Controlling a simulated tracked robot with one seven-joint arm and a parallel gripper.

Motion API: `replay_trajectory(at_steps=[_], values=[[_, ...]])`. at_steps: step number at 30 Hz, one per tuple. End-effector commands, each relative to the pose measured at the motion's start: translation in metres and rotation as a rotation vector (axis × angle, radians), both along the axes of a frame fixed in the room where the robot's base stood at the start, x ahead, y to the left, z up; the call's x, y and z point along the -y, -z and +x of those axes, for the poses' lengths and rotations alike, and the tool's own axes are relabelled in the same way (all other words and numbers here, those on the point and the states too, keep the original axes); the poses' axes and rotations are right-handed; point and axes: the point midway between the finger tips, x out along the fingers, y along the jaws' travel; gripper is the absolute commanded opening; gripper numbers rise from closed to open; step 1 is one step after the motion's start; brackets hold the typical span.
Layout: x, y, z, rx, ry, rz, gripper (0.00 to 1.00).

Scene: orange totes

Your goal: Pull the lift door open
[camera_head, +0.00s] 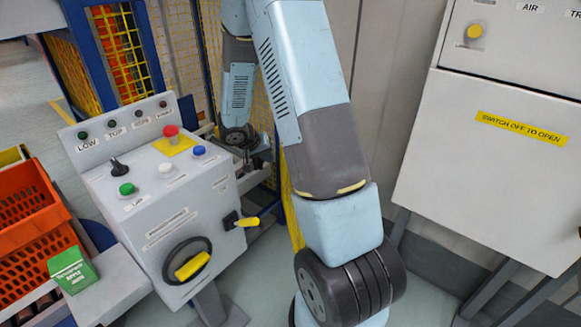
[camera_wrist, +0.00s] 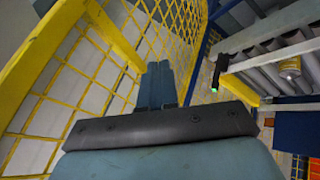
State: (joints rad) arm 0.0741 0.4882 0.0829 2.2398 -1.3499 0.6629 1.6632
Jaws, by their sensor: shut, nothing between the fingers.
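A yellow mesh panel in a yellow frame, which looks like the lift door (camera_wrist: 92,88), fills the left and middle of the wrist view. Part of it shows behind my arm in the head view (camera_head: 266,100). My gripper (camera_wrist: 157,68) is shut and empty, its blue-grey fingers together in front of the mesh near the yellow frame. Whether the fingertips touch the mesh or frame, I cannot tell. In the head view the gripper is low behind the grey control box, largely hidden by the box and my arm. No handle is clearly visible.
The grey control box (camera_head: 165,195) with buttons and a yellow-handled switch stands left of my arm. Orange crates (camera_head: 35,215) and a green carton (camera_head: 72,270) are at left. A large white cabinet (camera_head: 490,180) stands at right.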

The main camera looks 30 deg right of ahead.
Motion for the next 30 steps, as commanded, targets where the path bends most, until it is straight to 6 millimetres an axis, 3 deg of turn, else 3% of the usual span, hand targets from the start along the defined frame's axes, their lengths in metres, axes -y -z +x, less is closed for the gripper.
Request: replay_trajectory(at_steps=[8,22,30], values=[[0.014,0.022,0.005,-0.002,0.003,0.001,0.0],[0.058,0.084,0.019,-0.002,0.004,0.001,0.0],[0.089,0.083,0.008,0.0,0.004,0.001,0.0]])
